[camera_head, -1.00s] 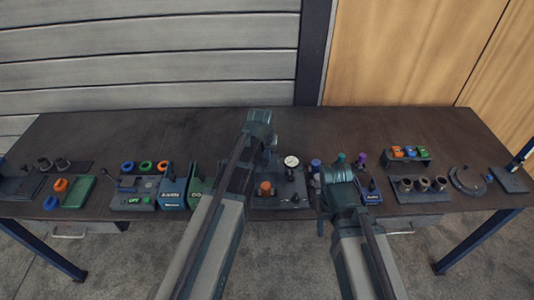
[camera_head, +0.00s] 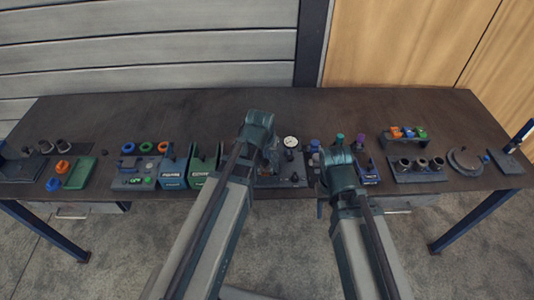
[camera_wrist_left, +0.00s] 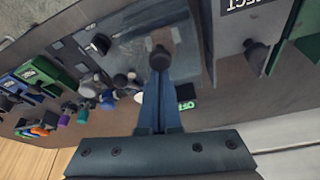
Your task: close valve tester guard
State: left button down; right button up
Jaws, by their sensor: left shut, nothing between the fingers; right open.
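The valve tester (camera_head: 292,181) is a dark plate at the middle front of the bench, with a white dial gauge (camera_head: 291,142). My left arm hides much of it in the head view. In the left wrist view a clear grey panel (camera_wrist_left: 135,58), which looks like the guard, lies beyond my left gripper (camera_wrist_left: 160,72). The gripper's narrow blue fingers are shut and empty. A dark round knob (camera_wrist_left: 160,57) shows right at their tips; I cannot tell whether they touch. My right gripper (camera_head: 322,196) is open at the bench's front, right of the tester, partly hidden by its own wrist.
Green holders (camera_head: 204,168) and a blue box (camera_head: 173,172) stand close left of my left arm. A blue device (camera_head: 367,173) and several coloured knobs stand near my right gripper. A block with pipe stubs (camera_head: 420,168) is further right. The back of the bench is clear.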

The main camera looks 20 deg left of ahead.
pick_arm(q)
jog(key=w, duration=0.4)
jog(key=shift+w+r, duration=0.1)
jog(key=shift+w, duration=0.15)
jog(key=p+v, duration=0.9)
jog(key=v, duration=0.1)
jog(key=shift+s, duration=0.2)
